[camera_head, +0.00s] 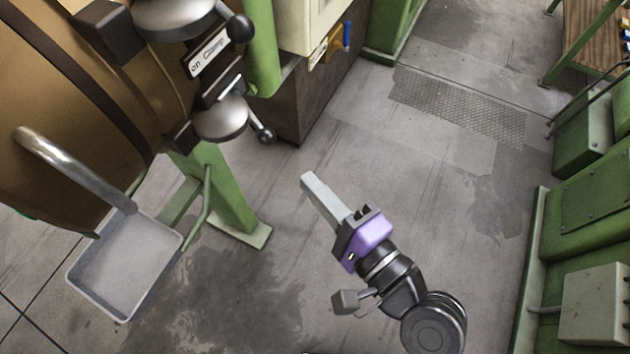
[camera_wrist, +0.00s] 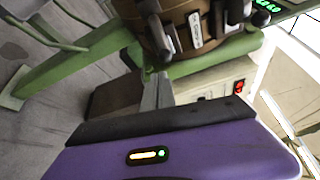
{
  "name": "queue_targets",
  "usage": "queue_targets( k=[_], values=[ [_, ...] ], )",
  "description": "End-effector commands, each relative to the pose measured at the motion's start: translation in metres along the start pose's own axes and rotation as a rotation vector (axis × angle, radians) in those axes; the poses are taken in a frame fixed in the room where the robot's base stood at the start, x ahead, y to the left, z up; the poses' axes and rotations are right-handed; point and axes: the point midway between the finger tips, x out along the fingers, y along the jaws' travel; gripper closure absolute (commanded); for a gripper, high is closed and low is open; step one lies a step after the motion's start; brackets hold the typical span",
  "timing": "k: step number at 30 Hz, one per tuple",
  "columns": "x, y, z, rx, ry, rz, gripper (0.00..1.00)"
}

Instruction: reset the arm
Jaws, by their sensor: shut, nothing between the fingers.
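My gripper (camera_head: 311,181) is in the middle of the head view, above the bare concrete floor. It has a purple body and long pale grey fingers, pressed together with nothing between them. The fingers point up and to the left in that view, apart from the machines. In the wrist view my gripper (camera_wrist: 160,76) shows its fingertips in front of the brown and green machine. My arm reaches in from the lower right of the head view.
A brown extruder (camera_head: 90,75) with clamps stands at left on a green leg (camera_head: 225,190). A grey tray (camera_head: 130,260) hangs below it. Green cabinets (camera_head: 590,220) line the right side. A wooden-topped table (camera_head: 600,45) is at upper right. Floor between is clear, with dark stains.

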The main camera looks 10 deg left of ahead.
Motion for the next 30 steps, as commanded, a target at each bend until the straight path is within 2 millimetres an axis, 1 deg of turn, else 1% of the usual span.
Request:
queue_targets(
  k=[12, 14, 17, 20, 21, 23, 24, 26, 29, 30],
  values=[
    [0.0, -0.001, -0.001, -0.022, 0.004, -0.004, 1.0],
    [0.0, -0.004, -0.006, -0.062, 0.023, -0.016, 1.0],
    [-0.003, -0.017, -0.025, -0.21, 0.108, -0.046, 1.0],
    [-0.022, -0.018, -0.05, -0.409, 0.246, -0.038, 1.0],
    [-0.034, -0.016, -0.059, -0.488, 0.3, -0.021, 1.0],
    [-0.052, -0.012, -0.07, -0.593, 0.371, 0.008, 1.0],
    [-0.064, -0.01, -0.075, -0.661, 0.414, 0.031, 1.0],
    [-0.084, -0.005, -0.083, -0.761, 0.472, 0.072, 1.0],
    [-0.12, 0.003, -0.089, -0.936, 0.557, 0.155, 1.0],
    [-0.136, 0.006, -0.09, -1.009, 0.585, 0.196, 1.0]
  ],
)
